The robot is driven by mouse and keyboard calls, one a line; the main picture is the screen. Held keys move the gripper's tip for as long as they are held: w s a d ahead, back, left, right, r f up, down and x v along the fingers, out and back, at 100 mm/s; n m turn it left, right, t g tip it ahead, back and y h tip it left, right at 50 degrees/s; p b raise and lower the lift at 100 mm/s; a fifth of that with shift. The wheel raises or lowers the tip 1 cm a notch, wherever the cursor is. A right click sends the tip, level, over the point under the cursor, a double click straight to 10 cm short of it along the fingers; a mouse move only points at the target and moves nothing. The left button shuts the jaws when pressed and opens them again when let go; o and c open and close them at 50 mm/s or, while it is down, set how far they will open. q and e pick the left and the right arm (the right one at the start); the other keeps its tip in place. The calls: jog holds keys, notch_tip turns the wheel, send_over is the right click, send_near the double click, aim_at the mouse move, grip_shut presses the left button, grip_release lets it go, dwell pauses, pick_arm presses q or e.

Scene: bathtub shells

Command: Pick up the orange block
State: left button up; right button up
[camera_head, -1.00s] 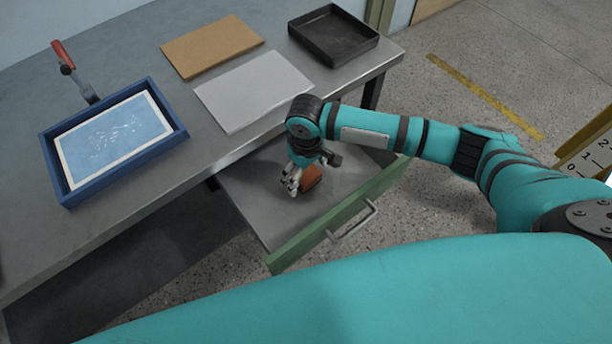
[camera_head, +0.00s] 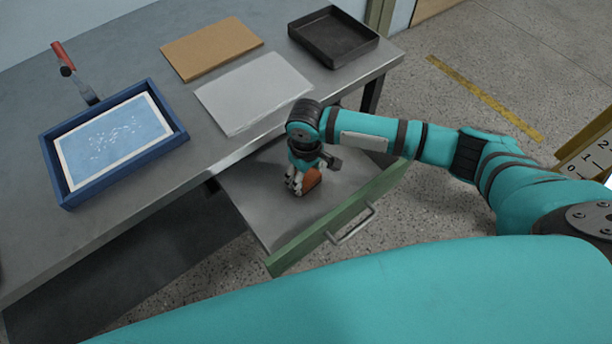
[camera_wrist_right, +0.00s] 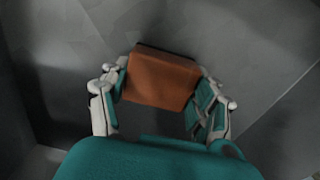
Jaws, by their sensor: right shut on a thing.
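The orange block (camera_head: 311,180) is inside the open drawer (camera_head: 262,208) under the table. My right gripper (camera_head: 299,184) reaches down into the drawer and is shut on the block. In the right wrist view the orange block (camera_wrist_right: 160,78) sits between the two fingers of my right gripper (camera_wrist_right: 162,98), with a finger at each side. I cannot tell whether the block is clear of the drawer floor. My left gripper is not in view.
On the table are a blue tray (camera_head: 47,151) holding a blue-and-white panel, a red-handled tool (camera_head: 70,68), a brown board (camera_head: 211,46), a grey sheet (camera_head: 254,91) and a black tray (camera_head: 372,42). The green drawer front (camera_head: 290,257) has a metal handle (camera_head: 352,222).

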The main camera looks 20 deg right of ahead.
aim_at(306, 175)
notch_tip(306, 175, up, 10)
jog(key=shift+r+p, duration=0.1)
jog(key=shift+p, duration=0.45)
